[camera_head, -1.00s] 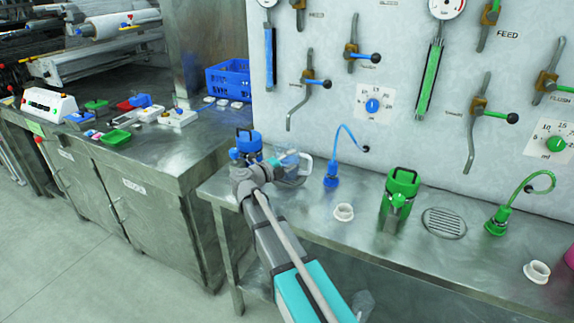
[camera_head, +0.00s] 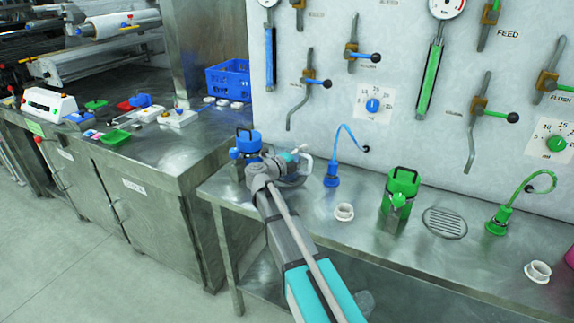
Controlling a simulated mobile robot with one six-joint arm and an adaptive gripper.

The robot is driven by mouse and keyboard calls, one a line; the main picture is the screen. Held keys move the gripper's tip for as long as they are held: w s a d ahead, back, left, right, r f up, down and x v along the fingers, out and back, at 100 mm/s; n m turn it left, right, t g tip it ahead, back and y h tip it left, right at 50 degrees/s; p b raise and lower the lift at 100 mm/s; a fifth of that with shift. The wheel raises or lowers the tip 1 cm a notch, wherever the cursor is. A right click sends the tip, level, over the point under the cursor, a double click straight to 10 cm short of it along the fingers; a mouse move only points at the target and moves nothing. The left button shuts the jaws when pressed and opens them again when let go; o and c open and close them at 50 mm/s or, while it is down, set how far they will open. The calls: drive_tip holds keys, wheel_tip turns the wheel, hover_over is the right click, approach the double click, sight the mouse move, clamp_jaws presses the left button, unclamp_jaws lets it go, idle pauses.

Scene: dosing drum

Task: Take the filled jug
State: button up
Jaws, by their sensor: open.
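A clear jug with a pale handle (camera_head: 306,165) stands on the steel bench at the left, under the blue feed lever. My wrist hides most of it, and its fill level cannot be made out. My gripper (camera_head: 293,156) is at the jug, beside its handle. The gripper is open. I cannot tell whether its fingers are around the handle or touch it.
A blue canister (camera_head: 247,143) stands close left of my wrist. A blue nozzle with hose (camera_head: 332,178), a white ring (camera_head: 344,212), a green canister (camera_head: 399,198) and a drain grate (camera_head: 445,223) are to the right. The panel with levers (camera_head: 420,120) rises behind.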

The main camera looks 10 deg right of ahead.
idle(0.5)
clamp_jaws()
